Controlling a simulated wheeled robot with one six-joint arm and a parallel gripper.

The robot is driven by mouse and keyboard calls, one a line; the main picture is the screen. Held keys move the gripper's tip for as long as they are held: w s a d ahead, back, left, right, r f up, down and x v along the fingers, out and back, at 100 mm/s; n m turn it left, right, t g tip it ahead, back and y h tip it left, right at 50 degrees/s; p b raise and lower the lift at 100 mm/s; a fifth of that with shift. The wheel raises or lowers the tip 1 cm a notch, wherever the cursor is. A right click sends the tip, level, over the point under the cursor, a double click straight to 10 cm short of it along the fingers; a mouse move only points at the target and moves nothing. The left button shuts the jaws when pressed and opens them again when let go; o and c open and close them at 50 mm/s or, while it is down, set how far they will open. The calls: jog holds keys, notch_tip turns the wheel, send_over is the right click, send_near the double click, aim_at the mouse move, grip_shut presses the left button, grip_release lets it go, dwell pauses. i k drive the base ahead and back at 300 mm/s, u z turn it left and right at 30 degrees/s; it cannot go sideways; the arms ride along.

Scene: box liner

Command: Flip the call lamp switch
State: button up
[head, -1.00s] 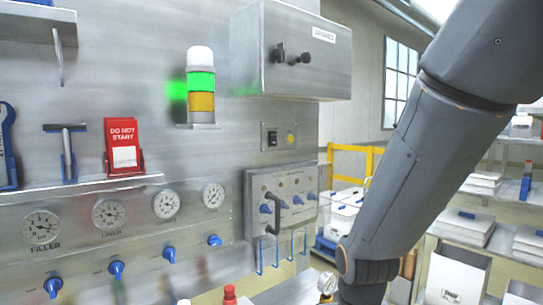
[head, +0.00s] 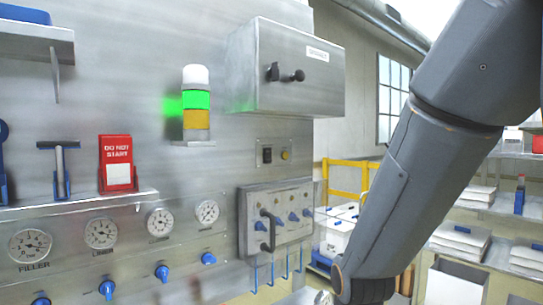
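A small switch plate on the steel wall carries a black rocker switch (head: 267,155) and, to its right, a small round yellow lamp (head: 284,155). The lamp looks dull in this view. The plate sits below a steel box and above a lower panel of blue knobs. No label on the plate is readable, and I cannot tell which way the rocker is tipped. My arm crosses the right side of the head view, and my gripper is below the bottom edge, out of sight.
A steel box (head: 284,68) with a black handle juts out above the switch. A stack light (head: 196,104) glows green to the left. A knob panel (head: 276,222) with a black handle projects below. Gauges and blue valves line the lower left wall. Shelves with white packs stand right.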

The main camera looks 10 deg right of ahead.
aim_at(267, 152)
jog(key=z, duration=0.55)
jog(key=k, duration=0.65)
jog(key=z, duration=0.45)
jog(key=i, duration=1.05)
jog(key=u, duration=0.9)
